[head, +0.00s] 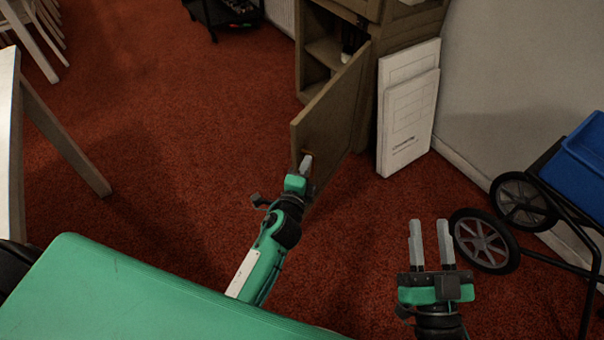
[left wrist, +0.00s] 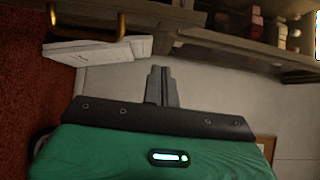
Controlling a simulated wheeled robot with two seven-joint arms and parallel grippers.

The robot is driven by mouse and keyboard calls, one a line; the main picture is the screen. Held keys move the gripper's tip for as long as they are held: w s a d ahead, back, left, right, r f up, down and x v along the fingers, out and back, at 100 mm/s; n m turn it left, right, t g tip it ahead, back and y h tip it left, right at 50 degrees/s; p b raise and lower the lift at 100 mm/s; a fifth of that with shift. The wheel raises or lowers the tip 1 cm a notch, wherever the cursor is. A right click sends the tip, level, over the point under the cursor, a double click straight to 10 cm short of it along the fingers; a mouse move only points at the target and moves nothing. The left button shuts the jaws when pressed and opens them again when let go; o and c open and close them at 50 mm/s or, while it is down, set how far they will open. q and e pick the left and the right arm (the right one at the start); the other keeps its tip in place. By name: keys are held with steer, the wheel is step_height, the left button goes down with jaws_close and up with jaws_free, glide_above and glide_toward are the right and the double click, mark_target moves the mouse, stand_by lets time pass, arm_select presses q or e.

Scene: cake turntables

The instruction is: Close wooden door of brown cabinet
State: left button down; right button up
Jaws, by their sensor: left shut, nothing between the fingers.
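The brown cabinet (head: 388,40) stands at the top centre of the head view. Its wooden door (head: 334,112) is swung open towards me, showing the shelves inside. My left gripper (head: 306,162) is shut and empty, its tips close to the lower part of the door; I cannot tell whether they touch it. The left gripper also shows in the left wrist view (left wrist: 160,84), with a brass handle (left wrist: 122,28) to its upper left. My right gripper (head: 430,240) is open and empty, low on the right, away from the door.
White panels (head: 408,108) lean beside the cabinet's right. A cart with a blue bin (head: 582,160) and black wheels stands by the wall at right. A white table (head: 10,150) and chair (head: 30,40) are at left. Red carpet left of the door is clear.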

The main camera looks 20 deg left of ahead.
mark_target(298, 146)
arm_select(q)
steer(key=shift+w+a, duration=0.7)
steer(key=shift+w, duration=0.3)
steer(key=shift+w+a, duration=0.65)
steer(key=shift+w, duration=0.35)
steer(key=shift+w+a, duration=0.7)
steer(key=shift+w, duration=0.3)
arm_select(e)
steer(key=shift+d+r+t, duration=0.2)
steer(key=shift+r+t, duration=0.2)
steer(key=shift+r, duration=0.2)
